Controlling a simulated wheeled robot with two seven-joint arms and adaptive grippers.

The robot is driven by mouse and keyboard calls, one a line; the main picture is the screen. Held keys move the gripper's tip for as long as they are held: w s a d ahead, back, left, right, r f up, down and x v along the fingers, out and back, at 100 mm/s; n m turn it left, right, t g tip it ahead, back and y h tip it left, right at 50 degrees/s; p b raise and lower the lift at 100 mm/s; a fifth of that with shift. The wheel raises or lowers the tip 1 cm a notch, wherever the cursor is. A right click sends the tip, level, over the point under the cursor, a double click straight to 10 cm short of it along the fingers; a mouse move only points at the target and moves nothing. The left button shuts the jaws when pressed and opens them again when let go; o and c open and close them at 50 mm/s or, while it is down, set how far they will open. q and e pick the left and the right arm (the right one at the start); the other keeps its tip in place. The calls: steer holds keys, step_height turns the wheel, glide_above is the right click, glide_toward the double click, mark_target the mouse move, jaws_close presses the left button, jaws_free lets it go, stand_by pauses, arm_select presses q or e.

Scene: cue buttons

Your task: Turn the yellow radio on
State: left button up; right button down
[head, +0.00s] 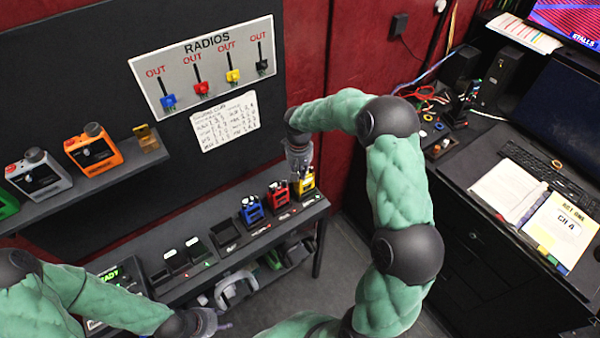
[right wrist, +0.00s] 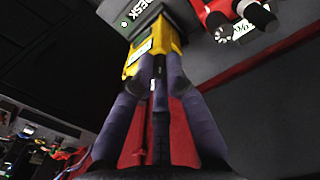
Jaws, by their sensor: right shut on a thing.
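The yellow radio (head: 308,186) stands at the right end of the shelf row, beside the red radio (head: 278,192) and the blue radio (head: 251,210). My right gripper (head: 300,168) is over the yellow radio from above and covers part of it. In the right wrist view the fingers (right wrist: 160,62) close together against the top of the yellow radio (right wrist: 133,62). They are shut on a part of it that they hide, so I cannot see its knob. My left gripper (head: 212,322) is low at the bottom left, away from the radios; its fingers are unclear.
A RADIOS board (head: 210,62) with coloured tags hangs on the dark panel. An orange device (head: 93,150) and a grey device (head: 38,175) stand on the upper left shelf. A desk (head: 470,150) with papers and a keyboard is at the right.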

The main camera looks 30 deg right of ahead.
steer(key=c, duration=1.2)
jaws_free()
steer(key=shift+c, duration=0.2)
steer(key=shift+r, duration=0.1)
step_height(320, 180, up, 12)
steer(key=shift+a, duration=0.15)
